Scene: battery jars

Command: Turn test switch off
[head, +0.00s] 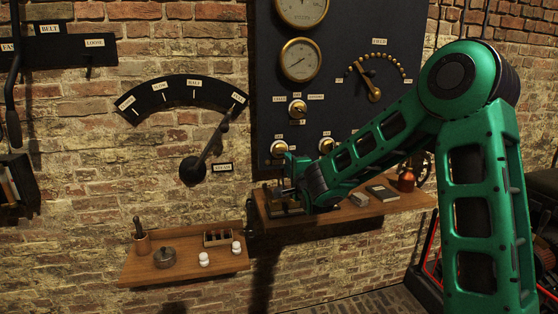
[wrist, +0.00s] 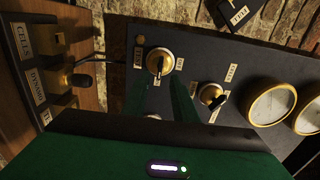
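Brass rotary switches with pale label plates sit on the dark panel. My gripper (head: 289,166) is just below the lower left switch. In the wrist view my gripper's (wrist: 162,88) two green fingers are apart and point at that switch, one on each side of its line. Contact cannot be told.
A wooden shelf (head: 345,217) with terminals, a small book and a copper bottle lies under my forearm. Round gauges (head: 300,60) and a dial lever (head: 372,85) are higher on the panel. A wall lever (head: 207,150) and a lower shelf (head: 185,270) are at left.

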